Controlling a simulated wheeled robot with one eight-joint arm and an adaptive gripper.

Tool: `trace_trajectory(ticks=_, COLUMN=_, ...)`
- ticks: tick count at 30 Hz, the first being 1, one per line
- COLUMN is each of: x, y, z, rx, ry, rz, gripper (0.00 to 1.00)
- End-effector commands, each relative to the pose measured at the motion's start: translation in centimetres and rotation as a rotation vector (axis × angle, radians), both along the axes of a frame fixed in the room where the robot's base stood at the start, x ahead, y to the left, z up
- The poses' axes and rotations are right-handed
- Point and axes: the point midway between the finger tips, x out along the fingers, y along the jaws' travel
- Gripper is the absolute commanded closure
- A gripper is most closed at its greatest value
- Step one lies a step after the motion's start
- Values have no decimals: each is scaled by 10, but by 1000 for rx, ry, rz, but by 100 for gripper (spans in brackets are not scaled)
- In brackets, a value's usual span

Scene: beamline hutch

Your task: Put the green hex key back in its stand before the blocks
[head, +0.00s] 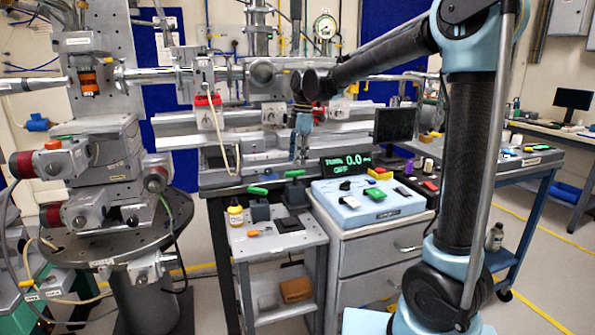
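I cannot tell which is the hex key, or how either is seated.
The cart top (263,250) also holds a yellow-labelled bottle (235,214), a small orange item (253,232) and a dark square plate (290,225). Beamline hardware (225,130) crowds the back.

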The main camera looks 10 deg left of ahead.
Motion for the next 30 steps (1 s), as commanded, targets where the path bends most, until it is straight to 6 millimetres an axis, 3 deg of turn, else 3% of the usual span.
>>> trace_trajectory(ticks=3, x=1, y=-3, z=21, rx=0, ry=0, rz=-1, gripper=66)
trace_trajectory(ticks=9, x=3, y=-5, z=44, rx=0, ry=0, rz=-1, gripper=66)
trace_trajectory(ticks=20, x=3, y=-11, z=52, rx=0, ry=-1, rz=-19, gripper=66)
trace_trajectory(ticks=23, x=0, y=-32, z=51, rx=-3, ry=-4, rz=-88, gripper=66)
trace_trajectory(ticks=30, x=-21, y=-125, z=41, rx=-7, ry=-14, rz=-428, gripper=66)
